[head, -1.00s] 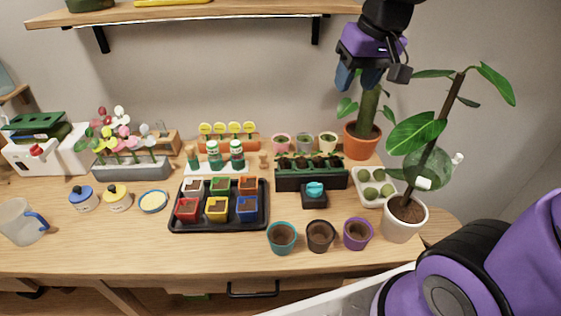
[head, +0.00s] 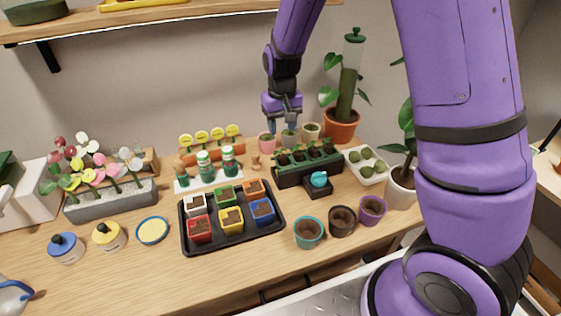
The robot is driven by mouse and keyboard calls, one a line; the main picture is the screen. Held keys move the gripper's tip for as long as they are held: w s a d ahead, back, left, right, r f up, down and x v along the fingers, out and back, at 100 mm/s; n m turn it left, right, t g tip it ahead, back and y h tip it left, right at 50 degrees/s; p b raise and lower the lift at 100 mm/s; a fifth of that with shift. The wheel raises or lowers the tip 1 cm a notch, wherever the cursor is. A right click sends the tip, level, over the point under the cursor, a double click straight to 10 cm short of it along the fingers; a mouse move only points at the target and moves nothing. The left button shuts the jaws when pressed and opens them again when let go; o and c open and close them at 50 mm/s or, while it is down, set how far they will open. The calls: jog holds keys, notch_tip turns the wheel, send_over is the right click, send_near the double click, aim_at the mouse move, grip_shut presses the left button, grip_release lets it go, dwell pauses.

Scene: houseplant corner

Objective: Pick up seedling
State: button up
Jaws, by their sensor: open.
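Several small green seedlings (head: 310,151) stand in a row in a dark green planter box (head: 308,172) right of the table's middle. My gripper (head: 283,122) is open and empty, pointing down. It appears above the back left end of the planter, near the pink pot (head: 267,143) and the grey pot (head: 289,138), and overlaps them in the picture. I cannot tell its exact height or depth. Each of these small pots holds some green. A cream pot (head: 312,130) stands to their right.
A black tray (head: 232,238) of coloured pots lies in front left. Teal (head: 308,232), brown (head: 342,221) and purple (head: 372,210) pots stand in front. A white tray (head: 368,178) and terracotta pot (head: 341,124) are to the right. The wooden shelf (head: 200,13) hangs above.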

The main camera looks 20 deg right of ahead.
aim_at(282, 156)
notch_tip(282, 156, down, 11)
jog(key=shift+d+r, duration=0.1)
jog(key=c, duration=0.7)
